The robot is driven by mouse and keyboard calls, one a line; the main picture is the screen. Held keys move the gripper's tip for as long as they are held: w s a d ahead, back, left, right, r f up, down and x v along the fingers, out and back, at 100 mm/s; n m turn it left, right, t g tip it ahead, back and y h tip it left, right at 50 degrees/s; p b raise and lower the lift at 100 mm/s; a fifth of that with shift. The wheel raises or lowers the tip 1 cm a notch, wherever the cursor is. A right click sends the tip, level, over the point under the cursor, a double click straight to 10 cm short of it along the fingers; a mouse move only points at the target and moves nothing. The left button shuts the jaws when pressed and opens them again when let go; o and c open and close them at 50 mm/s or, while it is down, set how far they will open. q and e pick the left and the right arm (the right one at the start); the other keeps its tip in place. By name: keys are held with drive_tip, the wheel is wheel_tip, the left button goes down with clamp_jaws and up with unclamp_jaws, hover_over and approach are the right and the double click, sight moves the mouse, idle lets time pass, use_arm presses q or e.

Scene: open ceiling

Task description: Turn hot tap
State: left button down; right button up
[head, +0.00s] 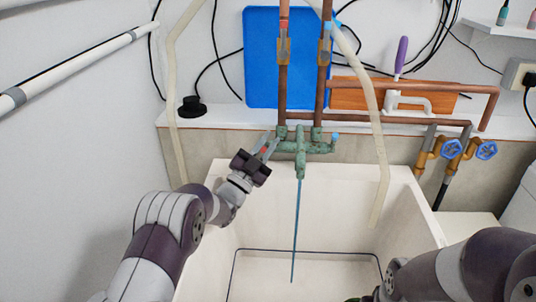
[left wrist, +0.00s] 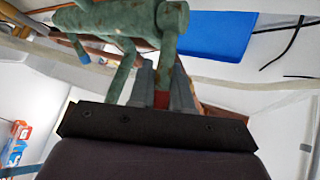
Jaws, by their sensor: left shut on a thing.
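The green mixer tap (head: 300,150) is mounted on the wall above the white sink (head: 225,195), between two copper pipes. Its hot tap handle, marked red, is on the left side, and a blue-marked handle (head: 335,138) is on the right. My left gripper (head: 268,147) is shut on the hot tap handle. In the left wrist view, the red part (left wrist: 162,98) shows between the grey fingers, just below the green tap body (left wrist: 120,20). A thin blue stream (head: 296,230) runs from the spout down into the sink. My right gripper is out of view; only my right arm shows.
A pale hose (head: 378,130) hangs into the sink at the right, and another (head: 172,110) hangs at the left. Blue valve wheels (head: 452,148) stand to the right. A purple-handled brush (head: 401,56) is behind. The sink interior looks clear.

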use_arm(q)
drive_tip(key=shift+f, duration=0.1)
idle(0.3)
drive_tip(key=c, duration=1.1)
unclamp_jaws()
drive_tip(key=shift+s, duration=0.1)
